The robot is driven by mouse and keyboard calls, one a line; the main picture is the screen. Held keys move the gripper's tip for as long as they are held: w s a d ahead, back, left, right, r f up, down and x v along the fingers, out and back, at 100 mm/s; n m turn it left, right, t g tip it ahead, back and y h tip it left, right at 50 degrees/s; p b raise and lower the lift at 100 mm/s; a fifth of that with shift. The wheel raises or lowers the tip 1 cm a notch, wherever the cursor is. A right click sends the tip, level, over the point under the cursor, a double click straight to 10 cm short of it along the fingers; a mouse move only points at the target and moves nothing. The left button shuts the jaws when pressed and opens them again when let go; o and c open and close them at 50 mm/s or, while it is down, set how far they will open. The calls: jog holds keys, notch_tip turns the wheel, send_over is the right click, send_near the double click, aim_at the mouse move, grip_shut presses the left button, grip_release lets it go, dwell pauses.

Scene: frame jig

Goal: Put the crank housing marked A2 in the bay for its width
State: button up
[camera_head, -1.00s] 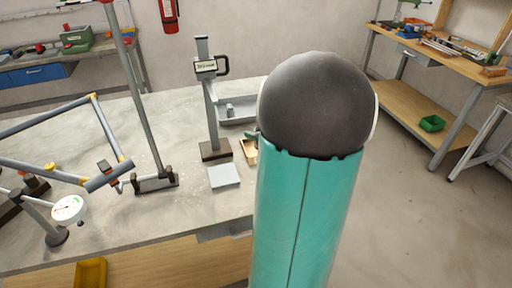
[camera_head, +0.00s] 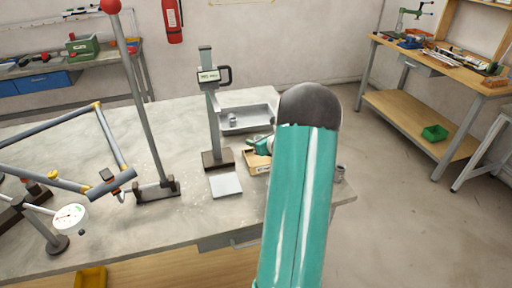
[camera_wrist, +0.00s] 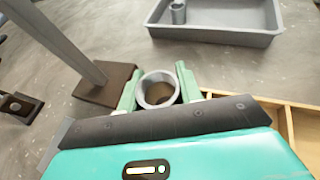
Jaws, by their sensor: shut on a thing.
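My gripper (camera_wrist: 157,82) is shut on a grey, hollow, ring-shaped crank housing (camera_wrist: 147,99) in the wrist view. The housing is between the two green fingers with its open end toward the camera; no A2 mark is readable. In the head view, my gripper (camera_head: 258,146) shows just at the left of my arm, over or beside a wooden divided box (camera_head: 254,165). The arm hides much of that box. The box's bays also show at the right of the wrist view (camera_wrist: 288,121), beside the gripper. Its width labels cannot be read.
A grey tray (camera_head: 246,128) behind holds another small cylinder (camera_head: 233,118). A height gauge (camera_head: 211,115) with a dark base stands left of the box, a pale plate (camera_head: 226,185) before it. Another cylinder (camera_head: 339,173) stands near the table's right end.

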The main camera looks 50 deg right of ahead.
jog(key=shift+f, duration=1.4)
jog(key=shift+f, duration=0.1)
jog(key=o, duration=1.1)
